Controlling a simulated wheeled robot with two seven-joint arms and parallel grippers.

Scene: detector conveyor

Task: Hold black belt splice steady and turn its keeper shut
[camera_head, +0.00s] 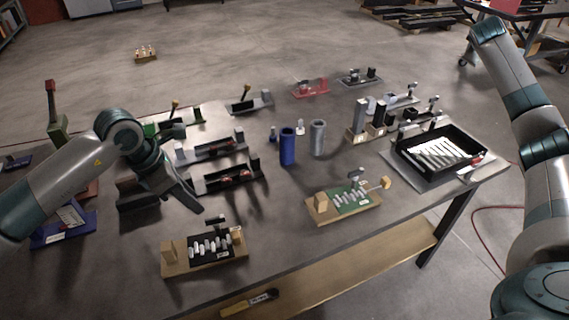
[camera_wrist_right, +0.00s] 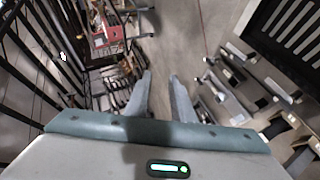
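The black belt splice (camera_head: 197,245) lies on a wooden base with several pale rollers across its black plate, at the front left of the table. A small dark-topped upright part, perhaps its keeper, stands at its back edge; whether it is turned shut cannot be told. My left gripper (camera_head: 188,197) hangs over the left of the table, behind the splice and apart from it. Its fingers overlap dark things, so their gap is unclear. My right gripper (camera_wrist_right: 161,98) shows in the right wrist view with its fingers apart and nothing between them. It is outside the head view.
A similar green splice (camera_head: 352,197) sits right of the black one. Behind stand a blue cylinder (camera_head: 287,147), a grey cylinder (camera_head: 318,138) and several fixtures with red parts. A black tray (camera_head: 401,148) is at the right. The table's front middle is clear.

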